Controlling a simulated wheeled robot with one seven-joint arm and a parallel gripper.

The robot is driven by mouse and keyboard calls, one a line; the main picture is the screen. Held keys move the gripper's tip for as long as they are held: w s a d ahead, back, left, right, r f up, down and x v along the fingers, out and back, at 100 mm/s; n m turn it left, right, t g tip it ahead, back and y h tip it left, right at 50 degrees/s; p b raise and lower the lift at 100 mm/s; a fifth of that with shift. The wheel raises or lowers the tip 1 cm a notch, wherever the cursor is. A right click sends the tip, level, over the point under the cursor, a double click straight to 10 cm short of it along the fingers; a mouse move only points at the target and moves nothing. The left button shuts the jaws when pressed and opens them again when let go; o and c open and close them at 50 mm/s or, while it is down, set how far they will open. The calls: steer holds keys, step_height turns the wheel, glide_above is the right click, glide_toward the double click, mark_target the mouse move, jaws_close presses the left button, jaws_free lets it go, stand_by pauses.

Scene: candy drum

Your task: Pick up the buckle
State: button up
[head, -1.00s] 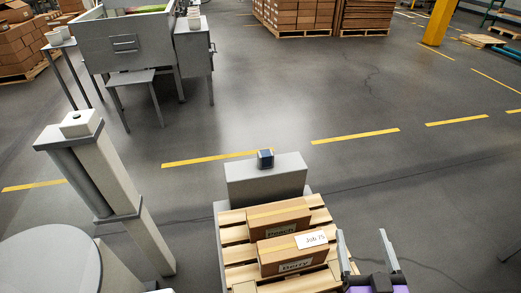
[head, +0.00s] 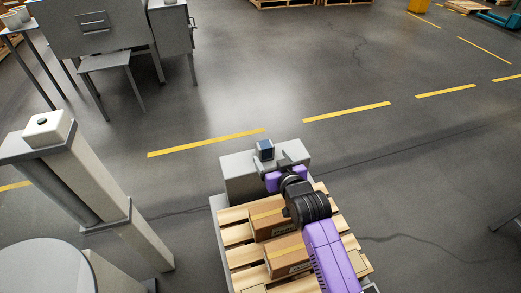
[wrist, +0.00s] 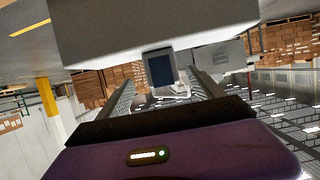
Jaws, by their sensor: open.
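A small dark blue block with a pale grey frame, which I take for the buckle (head: 264,149), stands on top of a grey box (head: 238,178) at the far end of the pallet. In the wrist view the buckle (wrist: 160,68) shows between the two finger lines, beyond or near the tips, against the grey box (wrist: 150,30). My gripper (head: 274,162) is just on the near side of the buckle, with its fingers apart and nothing held. It also shows in the wrist view (wrist: 163,88). I cannot tell whether a finger touches the buckle.
Two cartons (head: 268,224) lie on the wooden pallet (head: 233,235) under my arm. A grey post (head: 85,190) and a round grey top (head: 42,268) stand at the left. A grey cabinet (head: 90,35) is farther back. Open floor lies beyond the box.

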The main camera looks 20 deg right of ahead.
mark_target(267, 152)
steer(key=x, duration=0.6)
steer(key=shift+w+a, duration=0.15)
steer(key=shift+w, duration=0.15)
steer(key=shift+r, duration=0.1)
steer(key=c, duration=1.5)
steer(key=shift+c, duration=0.2)
steer(key=shift+r, duration=0.15)
